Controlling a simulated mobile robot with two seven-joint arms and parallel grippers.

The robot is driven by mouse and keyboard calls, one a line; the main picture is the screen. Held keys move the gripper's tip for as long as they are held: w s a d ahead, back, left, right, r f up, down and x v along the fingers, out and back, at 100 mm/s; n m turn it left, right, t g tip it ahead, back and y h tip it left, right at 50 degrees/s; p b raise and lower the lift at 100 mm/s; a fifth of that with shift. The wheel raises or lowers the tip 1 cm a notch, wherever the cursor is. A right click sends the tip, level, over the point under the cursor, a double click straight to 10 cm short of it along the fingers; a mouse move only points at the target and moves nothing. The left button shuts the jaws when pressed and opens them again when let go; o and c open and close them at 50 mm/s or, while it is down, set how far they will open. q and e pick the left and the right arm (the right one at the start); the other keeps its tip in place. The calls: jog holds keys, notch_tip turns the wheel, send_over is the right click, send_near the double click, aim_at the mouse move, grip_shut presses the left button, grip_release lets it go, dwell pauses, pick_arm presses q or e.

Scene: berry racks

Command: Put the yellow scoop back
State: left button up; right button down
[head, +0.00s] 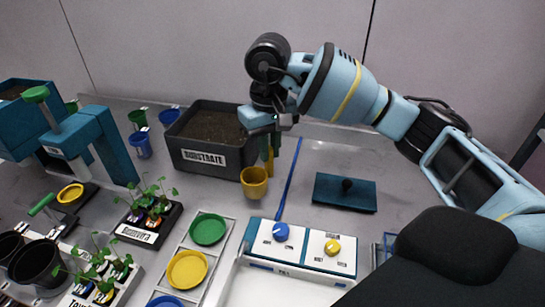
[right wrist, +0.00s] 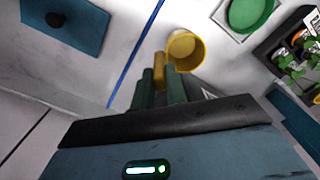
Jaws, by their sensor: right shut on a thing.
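The yellow scoop (head: 254,182) hangs from my right gripper (head: 270,146) in the head view, cup down, right of the front corner of the substrate box (head: 190,157). My right gripper is shut on its upright handle. In the right wrist view the yellow cup (right wrist: 186,50) sits just beyond the green fingertips (right wrist: 160,85), with the handle between them. Whether the cup touches the table is hard to tell. My left gripper is not in view.
Left of the scoop stands a rack with a green dish (head: 208,230) and a yellow dish (head: 187,269). A control box (head: 303,248) with blue and yellow knobs is in front. A teal plate (head: 345,193) lies right. Green and blue cups (head: 141,145) stand behind left.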

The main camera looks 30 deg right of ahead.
jog(key=f, duration=0.1)
jog(key=d+f, duration=0.1)
jog(key=f, duration=0.1)
jog(key=shift+w+f+p, duration=0.1)
jog(key=shift+f+p, duration=0.15)
jog(key=shift+p, duration=0.05)
jog(key=shift+f, duration=0.15)
jog(key=c, duration=1.4)
grip_release()
notch_tip(320, 180, up, 12)
